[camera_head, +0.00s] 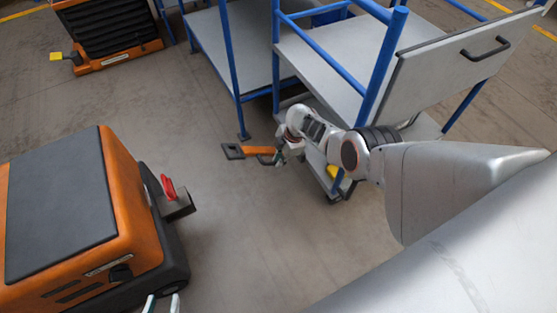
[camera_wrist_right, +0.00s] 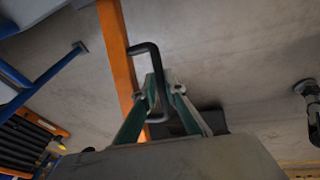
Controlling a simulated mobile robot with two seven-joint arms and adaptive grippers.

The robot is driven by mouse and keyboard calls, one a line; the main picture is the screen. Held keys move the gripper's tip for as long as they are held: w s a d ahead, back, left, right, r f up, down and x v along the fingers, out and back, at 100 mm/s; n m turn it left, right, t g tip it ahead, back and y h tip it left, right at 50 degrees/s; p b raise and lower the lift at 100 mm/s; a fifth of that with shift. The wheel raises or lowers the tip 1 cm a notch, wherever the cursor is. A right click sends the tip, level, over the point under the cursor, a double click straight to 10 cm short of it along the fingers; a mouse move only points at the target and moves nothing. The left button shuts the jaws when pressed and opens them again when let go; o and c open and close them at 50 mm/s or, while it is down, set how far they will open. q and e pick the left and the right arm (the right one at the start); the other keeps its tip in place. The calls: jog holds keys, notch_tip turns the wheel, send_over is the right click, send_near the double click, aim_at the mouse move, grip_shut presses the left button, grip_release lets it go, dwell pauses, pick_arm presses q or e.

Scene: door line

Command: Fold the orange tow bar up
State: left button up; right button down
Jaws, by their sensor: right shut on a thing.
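The orange tow bar (camera_head: 260,150) sticks out to the left from the low part of the blue-framed cart, with a dark square end piece at its left tip. In the right wrist view the bar (camera_wrist_right: 117,55) runs along the left of a black looped handle (camera_wrist_right: 153,50). My right gripper (camera_head: 279,159) is at the bar's handle. Its green fingers (camera_wrist_right: 160,90) are shut on the black handle in the wrist view. My left gripper (camera_head: 162,303) shows only its two fingertips at the bottom edge of the head view, apart and with nothing between them.
An orange and black tug vehicle (camera_head: 70,215) with a red lever (camera_head: 168,187) on its hitch stands at the left. The blue-framed cart (camera_head: 335,65) is at the top right. Another orange machine (camera_head: 110,30) is at the back. Bare floor (camera_head: 240,220) lies between.

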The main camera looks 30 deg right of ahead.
jog(key=c, duration=2.1)
grip_release()
jog(key=shift+w+r, duration=0.1)
jog(key=shift+r, duration=0.1)
jog(key=shift+f, duration=0.1)
jog(key=shift+v, duration=3.75)
grip_shut()
